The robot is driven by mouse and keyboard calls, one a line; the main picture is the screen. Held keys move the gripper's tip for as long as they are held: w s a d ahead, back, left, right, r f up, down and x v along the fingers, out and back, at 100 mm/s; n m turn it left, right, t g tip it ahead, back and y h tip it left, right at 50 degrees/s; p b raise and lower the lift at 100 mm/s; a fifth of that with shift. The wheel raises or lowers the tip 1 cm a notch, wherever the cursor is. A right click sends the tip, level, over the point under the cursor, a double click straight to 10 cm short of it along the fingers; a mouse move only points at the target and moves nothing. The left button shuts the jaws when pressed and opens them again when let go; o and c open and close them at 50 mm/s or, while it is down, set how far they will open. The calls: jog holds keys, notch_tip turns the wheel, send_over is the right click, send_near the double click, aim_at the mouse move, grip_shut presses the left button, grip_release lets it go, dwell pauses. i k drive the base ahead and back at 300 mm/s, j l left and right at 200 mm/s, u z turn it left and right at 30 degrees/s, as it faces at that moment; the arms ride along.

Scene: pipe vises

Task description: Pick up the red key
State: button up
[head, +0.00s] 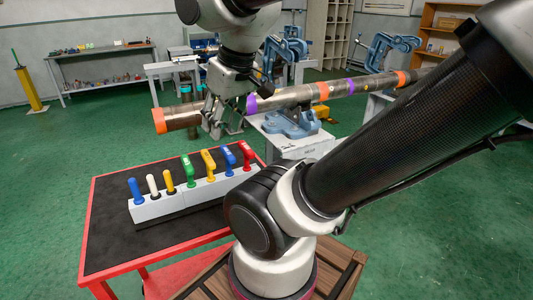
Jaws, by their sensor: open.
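The red key (247,152) stands upright at the right end of a light grey holder (196,196) on the black-topped red table. My gripper (222,124) is open, above and a little left of the red key in the picture, with its fingers pointing down. It appears empty and apart from the key. Pipe shows behind the fingers, so their exact spacing is hard to make out.
A blue key (228,156), a yellow key (208,164) and a green key (188,170) stand left of the red one. Further left are several slimmer handles. A long pipe (340,87) with coloured bands lies across blue vises (292,122) behind. The red table (110,222) is bare at its left.

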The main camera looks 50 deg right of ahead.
aim_at(249, 154)
jog(key=z, duration=0.95)
